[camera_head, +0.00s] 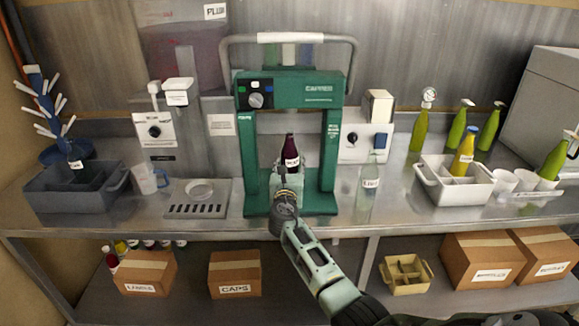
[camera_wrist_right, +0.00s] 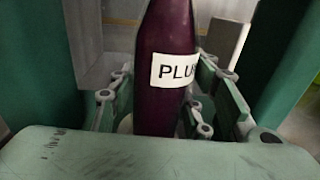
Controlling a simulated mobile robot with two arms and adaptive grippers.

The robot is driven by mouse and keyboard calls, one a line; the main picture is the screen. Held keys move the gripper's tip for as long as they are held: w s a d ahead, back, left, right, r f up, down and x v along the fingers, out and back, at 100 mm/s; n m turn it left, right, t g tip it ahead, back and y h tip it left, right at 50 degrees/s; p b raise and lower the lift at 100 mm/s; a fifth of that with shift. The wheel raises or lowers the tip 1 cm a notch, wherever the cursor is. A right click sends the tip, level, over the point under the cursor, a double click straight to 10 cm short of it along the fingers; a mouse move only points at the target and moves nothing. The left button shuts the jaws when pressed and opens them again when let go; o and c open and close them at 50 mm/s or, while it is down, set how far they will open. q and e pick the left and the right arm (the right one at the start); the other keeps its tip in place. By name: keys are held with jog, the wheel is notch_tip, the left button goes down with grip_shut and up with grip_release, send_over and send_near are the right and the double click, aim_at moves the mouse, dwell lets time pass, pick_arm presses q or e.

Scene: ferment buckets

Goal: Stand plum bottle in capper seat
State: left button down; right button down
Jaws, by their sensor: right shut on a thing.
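The plum bottle (camera_head: 290,150) is dark purple with a white label and stands upright inside the frame of the green capper (camera_head: 246,160). In the right wrist view the bottle (camera_wrist_right: 165,115) shows its label, partly reading "PLU". My right gripper (camera_head: 288,180) is shut on the bottle, with its fingers (camera_wrist_right: 170,110) on both sides. The gripper hides the bottle's lower part and the seat, so I cannot tell whether the bottle's base touches the seat. My left gripper is not in view.
A clear bottle (camera_head: 368,183) stands right of the capper. A drip grille (camera_head: 197,210) and a mug (camera_head: 148,179) are at the left. A grey crate (camera_head: 70,198) and a white divided tray (camera_head: 453,195) stand further out. Green bottles (camera_head: 457,130) are at the back right.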

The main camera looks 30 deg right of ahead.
dwell(0.3)
jog(key=c, duration=0.9)
grip_release()
jog(key=shift+f, duration=0.25)
jog(key=v, duration=1.2)
jog(key=shift+r, duration=0.15)
jog(key=shift+s+d+r+p+v, duration=0.15)
jog(key=shift+p+v, duration=0.65)
jog(key=shift+v, duration=1.35)
jog(key=shift+s+d+r+p+v, duration=0.15)
jog(key=shift+p+v, duration=0.7)
jog(key=shift+v, duration=1.35)
jog(key=shift+s+d+r+p+v, duration=0.15)
jog(key=shift+p+v, duration=0.65)
jog(key=shift+v, duration=1.35)
